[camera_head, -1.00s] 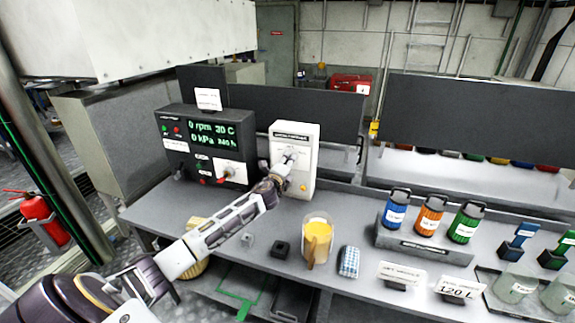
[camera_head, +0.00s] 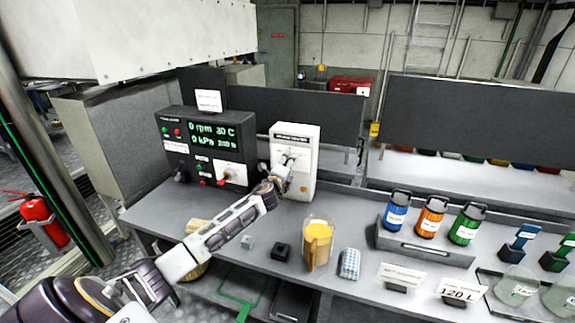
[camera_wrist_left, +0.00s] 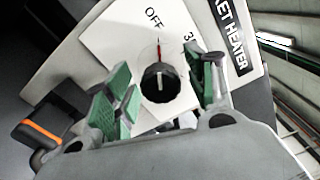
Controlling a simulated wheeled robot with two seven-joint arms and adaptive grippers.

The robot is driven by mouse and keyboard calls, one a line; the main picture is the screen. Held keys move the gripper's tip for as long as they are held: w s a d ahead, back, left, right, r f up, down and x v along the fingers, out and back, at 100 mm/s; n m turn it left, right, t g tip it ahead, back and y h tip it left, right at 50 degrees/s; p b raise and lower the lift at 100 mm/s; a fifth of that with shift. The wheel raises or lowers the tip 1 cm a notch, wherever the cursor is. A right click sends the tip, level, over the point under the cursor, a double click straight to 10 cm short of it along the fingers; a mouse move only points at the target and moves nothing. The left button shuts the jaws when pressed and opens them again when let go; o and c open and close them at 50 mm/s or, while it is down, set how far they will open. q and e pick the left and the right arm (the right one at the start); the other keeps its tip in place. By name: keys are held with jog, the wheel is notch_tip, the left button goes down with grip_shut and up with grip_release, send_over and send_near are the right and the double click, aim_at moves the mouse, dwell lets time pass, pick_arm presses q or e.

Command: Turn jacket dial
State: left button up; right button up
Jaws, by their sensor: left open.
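The white jacket heater box (camera_head: 308,141) stands on the bench right of the black control panel. Its dial is hidden behind my gripper in the head view. In the left wrist view the round black dial (camera_wrist_left: 158,84) has a pale bar across it. A red mark sits just above it, between the printed OFF and a partly hidden number starting with 3. My left gripper (camera_wrist_left: 160,75) is open, its green-padded fingers on either side of the dial, with gaps visible. It also shows at the box front in the head view (camera_head: 284,170). My right gripper is not in view.
The black control panel (camera_head: 206,148) with green readouts stands left of the box. A jug of yellow liquid (camera_head: 318,241), a small black block (camera_head: 281,250) and a blue checked cloth (camera_head: 349,263) lie in front. Blue, orange and green bottles stand on a rack at right.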

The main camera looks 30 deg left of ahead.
pick_arm(q)
jog(key=v, duration=1.2)
dwell(1.0)
jog(key=shift+f, duration=0.1)
dwell(0.6)
